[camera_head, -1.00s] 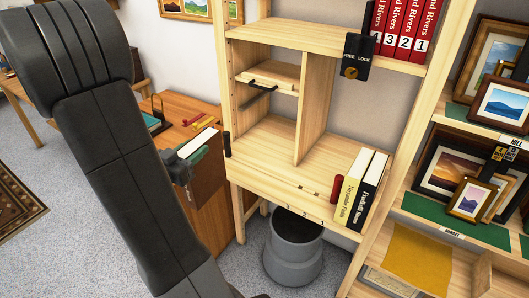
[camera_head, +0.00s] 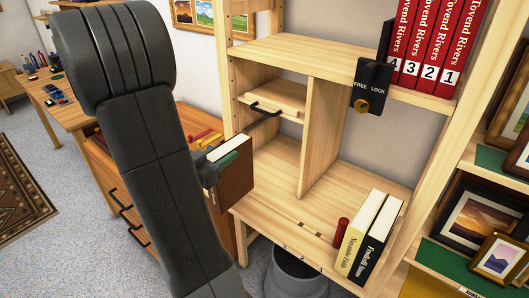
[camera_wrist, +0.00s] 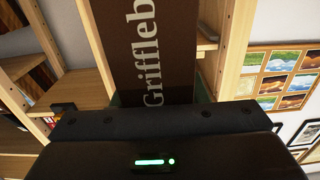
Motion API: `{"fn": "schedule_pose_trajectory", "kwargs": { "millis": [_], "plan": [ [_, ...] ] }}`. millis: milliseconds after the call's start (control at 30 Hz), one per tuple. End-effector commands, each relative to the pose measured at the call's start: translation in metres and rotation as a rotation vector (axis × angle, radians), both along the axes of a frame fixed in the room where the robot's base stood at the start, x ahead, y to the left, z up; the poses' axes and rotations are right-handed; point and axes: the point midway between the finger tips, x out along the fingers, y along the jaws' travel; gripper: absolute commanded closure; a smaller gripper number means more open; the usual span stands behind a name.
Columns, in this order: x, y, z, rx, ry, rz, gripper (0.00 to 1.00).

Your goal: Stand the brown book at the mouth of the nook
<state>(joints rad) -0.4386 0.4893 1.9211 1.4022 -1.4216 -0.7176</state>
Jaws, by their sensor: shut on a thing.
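My gripper (camera_head: 213,176) is shut on the brown book (camera_head: 237,176) and holds it roughly upright, cover facing the camera and white page edges on top. The book is left of the wooden shelf unit's lower compartment, near its front left post. In the wrist view the brown book (camera_wrist: 155,45) shows pale lettering reading "Griffleb", the rest cut off. The nook is not labelled; the open lower compartment (camera_head: 285,185) has an upright divider (camera_head: 322,135) and a bare floor at its left. My arm hides part of the gripper, and the book's lower end is partly hidden.
A yellow book (camera_head: 360,235) and a black book (camera_head: 379,240) stand at the compartment's right, beside a red cylinder (camera_head: 341,231). A grey bin (camera_head: 297,275) stands below. A black lock plate (camera_head: 371,85) hangs above.

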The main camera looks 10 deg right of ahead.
Motion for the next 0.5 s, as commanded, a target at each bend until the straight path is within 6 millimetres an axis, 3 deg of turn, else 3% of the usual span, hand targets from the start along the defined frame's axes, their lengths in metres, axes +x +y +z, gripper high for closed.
{"fn": "schedule_pose_trajectory", "kwargs": {
  "millis": [500],
  "plan": [
    [0.066,-0.088,0.002,-0.002,-0.001,-0.007,1.0]
  ]
}}
